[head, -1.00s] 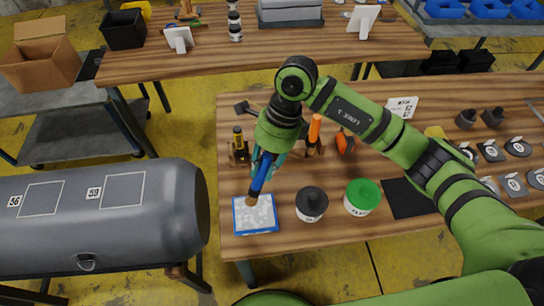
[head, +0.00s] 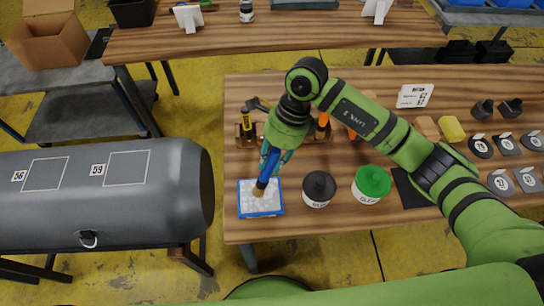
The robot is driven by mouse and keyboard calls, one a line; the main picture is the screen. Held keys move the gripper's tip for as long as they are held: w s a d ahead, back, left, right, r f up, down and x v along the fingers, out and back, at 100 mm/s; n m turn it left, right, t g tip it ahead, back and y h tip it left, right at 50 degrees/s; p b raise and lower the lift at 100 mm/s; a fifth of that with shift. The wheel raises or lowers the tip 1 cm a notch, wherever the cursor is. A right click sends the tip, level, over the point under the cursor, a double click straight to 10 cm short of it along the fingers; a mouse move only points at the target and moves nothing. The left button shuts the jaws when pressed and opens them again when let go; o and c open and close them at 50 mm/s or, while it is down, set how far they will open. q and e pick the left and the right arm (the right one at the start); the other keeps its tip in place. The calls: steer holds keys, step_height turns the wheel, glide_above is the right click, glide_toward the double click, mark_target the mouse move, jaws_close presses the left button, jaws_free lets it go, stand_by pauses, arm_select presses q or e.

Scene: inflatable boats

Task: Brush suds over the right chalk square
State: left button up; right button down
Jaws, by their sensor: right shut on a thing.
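The grey inflatable tube (head: 105,205) lies at the left on a stand. Two chalk squares are drawn on it: the right chalk square (head: 126,169) beside the tag 59, and the left chalk square (head: 46,175) beside the tag 56. Both look bare. My right gripper (head: 275,155) is shut on a blue-handled brush (head: 269,167), held tilted with its bristles down at the blue tray of white suds (head: 262,208). The bristle end appears to touch the suds, though exact contact is hard to tell. My left gripper is not in view.
A black-lidded jar (head: 319,190) and a green-lidded jar (head: 371,184) stand right of the tray. A tool rack (head: 250,130) is behind my gripper. Patches and sponges lie at the right. A gap separates the tube from the wooden table (head: 300,226).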

mark_target(272, 152)
steer(key=shift+f+b, duration=0.65)
stand_by(0.8)
steer(key=shift+s+f+b, duration=0.1)
steer(key=shift+f+b, duration=0.05)
steer(key=shift+b, duration=0.15)
stand_by(1.6)
steer(key=shift+r+p, duration=0.45)
steer(key=shift+r, duration=0.45)
steer(key=shift+r+p, duration=1.25)
steer(key=shift+r, duration=1.5)
